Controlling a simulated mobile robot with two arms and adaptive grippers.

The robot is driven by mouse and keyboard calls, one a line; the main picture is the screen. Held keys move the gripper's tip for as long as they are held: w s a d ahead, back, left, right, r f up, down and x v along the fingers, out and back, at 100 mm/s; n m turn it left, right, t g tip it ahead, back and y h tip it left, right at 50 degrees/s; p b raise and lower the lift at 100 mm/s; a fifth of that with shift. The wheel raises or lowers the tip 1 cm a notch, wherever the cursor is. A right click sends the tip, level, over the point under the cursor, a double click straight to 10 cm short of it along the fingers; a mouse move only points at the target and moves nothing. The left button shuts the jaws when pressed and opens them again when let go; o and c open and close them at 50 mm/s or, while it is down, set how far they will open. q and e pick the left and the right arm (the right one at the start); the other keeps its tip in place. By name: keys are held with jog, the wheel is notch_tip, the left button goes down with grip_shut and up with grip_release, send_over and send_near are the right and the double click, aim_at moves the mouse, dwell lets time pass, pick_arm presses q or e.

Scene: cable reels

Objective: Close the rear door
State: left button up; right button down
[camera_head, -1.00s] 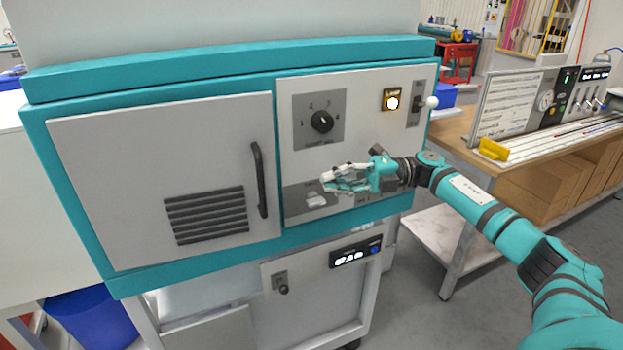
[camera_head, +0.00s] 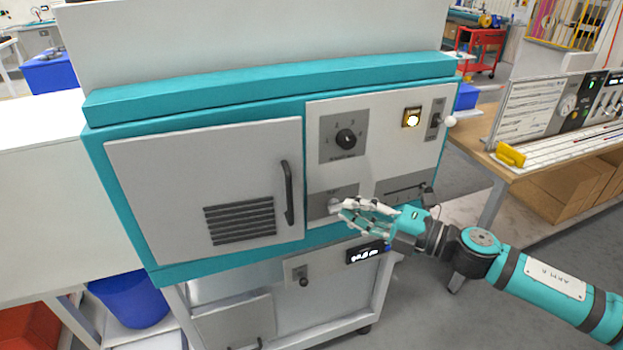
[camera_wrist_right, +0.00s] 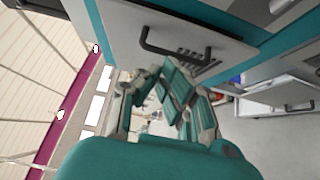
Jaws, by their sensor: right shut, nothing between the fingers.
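A light grey door (camera_head: 165,180) with dark vent slats and a black bar handle (camera_head: 289,193) fills the left of the teal machine's (camera_head: 270,82) front. It looks flat against the front; I cannot tell if it is fully shut. I cannot confirm that it is the rear door. My right gripper (camera_head: 342,207) is shut and empty, in front of the control panel's lower left corner, right of the handle and apart from it. In the right wrist view, the handle (camera_wrist_right: 172,50) is above my gripper's fingers (camera_wrist_right: 178,98). My left gripper is not in view.
Below is a lower cabinet (camera_head: 335,290). A workbench (camera_head: 475,135) stands at right, a blue bin (camera_head: 132,298) at lower left. Grey floor is open at lower right.

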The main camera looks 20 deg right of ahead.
pick_arm(q)
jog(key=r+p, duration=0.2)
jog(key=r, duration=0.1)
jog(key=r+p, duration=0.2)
jog(key=p, duration=0.1)
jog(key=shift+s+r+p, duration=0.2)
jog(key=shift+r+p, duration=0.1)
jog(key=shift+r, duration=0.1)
pick_arm(e)
jog(key=w+d+x, duration=0.1)
jog(key=d+x, duration=0.1)
jog(key=x, duration=0.9)
jog(key=shift+w, duration=0.6)
jog(key=shift+a, duration=0.2)
